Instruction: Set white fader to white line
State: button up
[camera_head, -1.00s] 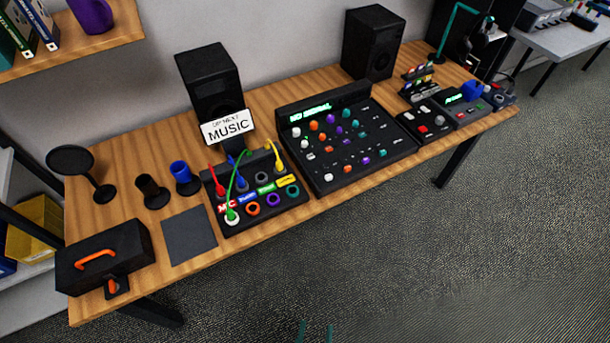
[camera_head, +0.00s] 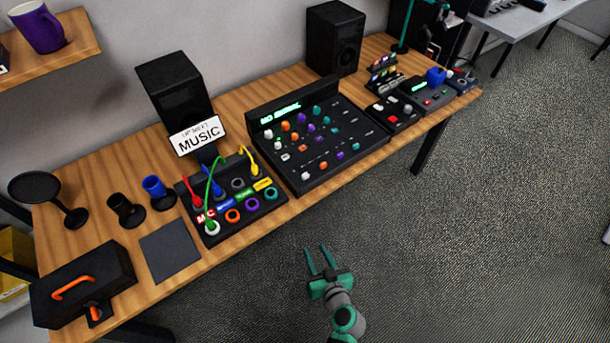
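The black mixer (camera_head: 350,118) stands on the wooden table, with knobs in white, orange, purple and teal. A small white cap (camera_head: 285,157) sits at its lower left, below two round white knobs. It is too small to tell whether this cap is the white fader or a button. The white line cannot be made out. My gripper (camera_head: 317,249) has its two teal fingers apart with nothing between them. It appears over the floor in front of the table, below the mixer in the picture, clear of it.
A patch box (camera_head: 219,231) with plugged cables stands left of the mixer, with a "MUSIC" sign (camera_head: 198,137) behind it. Speakers (camera_head: 175,85) (camera_head: 335,38) stand at the back. A small control box (camera_head: 393,118) is to the right. The floor in front is free.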

jog(key=w+r+n+t+y, duration=0.1)
jog(key=w+r+n+y, duration=0.2)
jog(key=w, duration=0.4)
jog(key=n+t+y, duration=0.1)
jog(key=n+y, duration=0.1)
jog(key=y, duration=0.1)
send_near(307, 177)
jog(key=x, duration=1)
jog(key=shift+w+a, duration=0.3)
grip_shut()
